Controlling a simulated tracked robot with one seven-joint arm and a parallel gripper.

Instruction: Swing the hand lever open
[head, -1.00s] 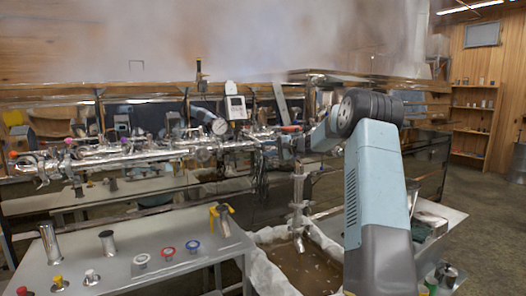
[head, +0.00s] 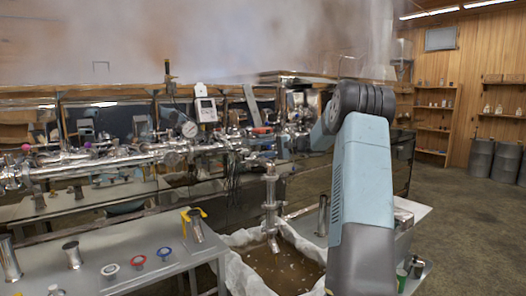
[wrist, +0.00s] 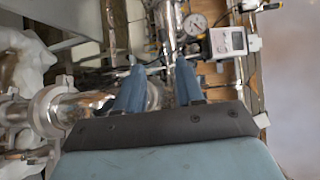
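A steel pipe run (head: 130,158) with valves and a round gauge (head: 189,129) crosses the head view. A small red-orange handle (head: 262,130) on it, right of the gauge, may be the hand lever; I cannot be sure. In the head view my own arm hides the gripper.
A white meter box (head: 206,109) stands above the pipe. A steel table (head: 110,262) with fittings and a yellow-handled piece (head: 194,222) is front left. A tub of brown liquid (head: 280,268) lies below a spout. Steam fills the top. Floor at right is open before drums (head: 480,160).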

